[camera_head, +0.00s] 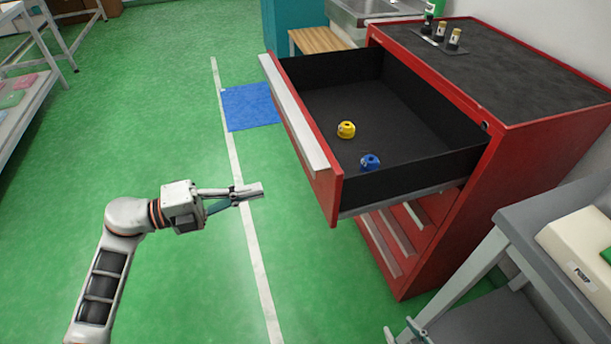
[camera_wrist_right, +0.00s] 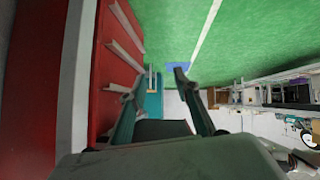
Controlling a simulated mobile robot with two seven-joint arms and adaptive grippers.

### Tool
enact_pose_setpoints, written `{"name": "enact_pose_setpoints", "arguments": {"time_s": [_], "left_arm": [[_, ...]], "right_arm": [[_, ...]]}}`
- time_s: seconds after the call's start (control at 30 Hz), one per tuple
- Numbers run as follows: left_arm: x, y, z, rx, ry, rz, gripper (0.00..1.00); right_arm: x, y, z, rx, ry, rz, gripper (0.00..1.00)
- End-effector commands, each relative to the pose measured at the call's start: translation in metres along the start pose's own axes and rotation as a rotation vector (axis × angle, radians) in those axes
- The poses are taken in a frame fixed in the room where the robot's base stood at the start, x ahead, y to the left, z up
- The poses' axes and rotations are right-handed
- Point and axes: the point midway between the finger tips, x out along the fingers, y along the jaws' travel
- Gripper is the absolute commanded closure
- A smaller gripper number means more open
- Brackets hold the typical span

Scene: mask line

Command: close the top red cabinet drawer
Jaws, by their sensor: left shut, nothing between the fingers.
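The top drawer of the red cabinet (camera_head: 565,132) is pulled well out; its red front (camera_head: 302,135) with a pale handle strip faces left. Its black interior holds a yellow round item (camera_head: 346,130) and a blue round item (camera_head: 370,162). My left gripper (camera_head: 260,190) is shut and empty, left of the drawer front and apart from it. My right gripper is only partly visible at the bottom edge of the head view (camera_head: 404,332). In the right wrist view its fingers (camera_wrist_right: 157,82) are spread with nothing between them, beside the red drawer fronts.
Lower drawers (camera_head: 392,235) are shut. Small bottles (camera_head: 441,36) stand on the cabinet top. A grey table (camera_head: 520,222) with a white device (camera_head: 585,250) is at right. A blue floor mat (camera_head: 250,107) lies behind my left gripper.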

Motion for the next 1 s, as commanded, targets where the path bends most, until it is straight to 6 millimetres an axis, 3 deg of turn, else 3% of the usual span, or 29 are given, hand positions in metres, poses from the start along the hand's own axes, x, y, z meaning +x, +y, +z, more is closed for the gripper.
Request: {"name": "enact_pose_setpoints", "arguments": {"time_s": [0.2,0.5,0.7,1.0], "left_arm": [[0.045,-0.001,-0.001,-0.002,0.001,-0.007,1.00],[0.098,0.000,-0.001,-0.004,0.001,-0.005,1.00],[0.115,0.000,-0.001,-0.003,0.000,-0.003,1.00],[0.118,0.000,-0.001,-0.002,0.000,-0.002,1.00]], "right_arm": [[-0.002,-0.005,0.006,0.012,-0.012,-0.003,0.69],[-0.002,-0.008,0.011,0.020,-0.019,-0.005,0.69],[0.001,-0.005,0.006,0.014,-0.008,-0.002,0.69],[0.002,0.001,-0.005,0.000,0.012,0.001,0.69]]}}
